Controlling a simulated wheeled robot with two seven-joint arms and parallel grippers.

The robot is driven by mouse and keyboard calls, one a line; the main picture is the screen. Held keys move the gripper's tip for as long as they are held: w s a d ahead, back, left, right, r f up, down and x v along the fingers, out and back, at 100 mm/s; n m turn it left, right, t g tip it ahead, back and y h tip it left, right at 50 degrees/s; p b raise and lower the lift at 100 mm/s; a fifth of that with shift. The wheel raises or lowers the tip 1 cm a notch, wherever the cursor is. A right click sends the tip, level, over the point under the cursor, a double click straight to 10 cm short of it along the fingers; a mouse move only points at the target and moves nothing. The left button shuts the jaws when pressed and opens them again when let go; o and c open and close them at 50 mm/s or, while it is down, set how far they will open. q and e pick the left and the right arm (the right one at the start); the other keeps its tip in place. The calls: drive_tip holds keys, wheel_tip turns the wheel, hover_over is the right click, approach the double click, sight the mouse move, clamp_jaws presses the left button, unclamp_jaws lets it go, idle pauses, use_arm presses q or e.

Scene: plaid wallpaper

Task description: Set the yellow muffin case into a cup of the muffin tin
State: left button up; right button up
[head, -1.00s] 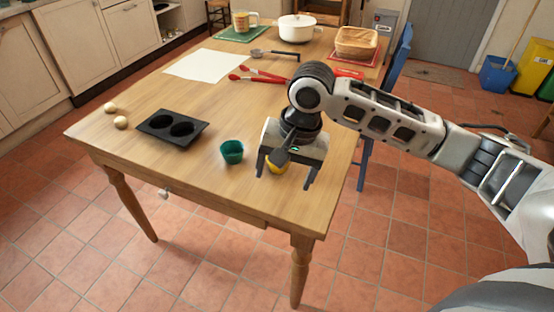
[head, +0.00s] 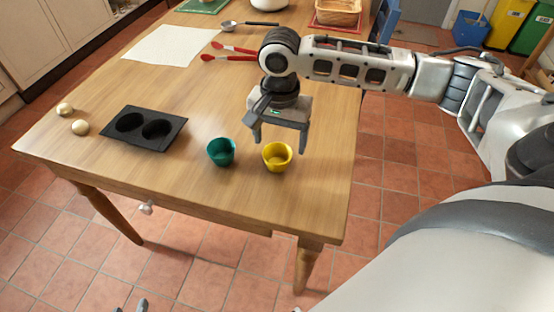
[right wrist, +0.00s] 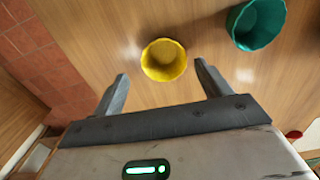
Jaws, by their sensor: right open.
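The yellow muffin case (head: 277,160) stands upright and empty on the table near its front right edge. The black muffin tin (head: 160,146) lies to the left, with two empty cups. My right gripper (head: 280,144) is open and empty, just behind and above the yellow case. In the right wrist view, the yellow case (right wrist: 164,60) lies ahead between the open fingers (right wrist: 161,74), with no visible contact. Grey tips at the bottom edge of the head view seem to be my left gripper (head: 132,305), mostly cut off.
A teal case (head: 221,153) stands between the tin and the yellow case. Two pale round objects (head: 80,127) lie left of the tin. Red-handled tongs (head: 232,52), white paper (head: 170,46) and a ladle (head: 230,26) lie farther back. The table front is bare.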

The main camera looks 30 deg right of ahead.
sight(277, 155)
drive_tip(key=shift+w+a+f+b, duration=0.1)
drive_tip(key=shift+w+f+b, duration=0.1)
drive_tip(key=shift+f, duration=1.3)
drive_tip(key=shift+w+f+b, duration=0.1)
drive_tip(key=shift+f+b, duration=0.05)
drive_tip(key=shift+f, duration=1.3)
drive_tip(key=c, duration=1)
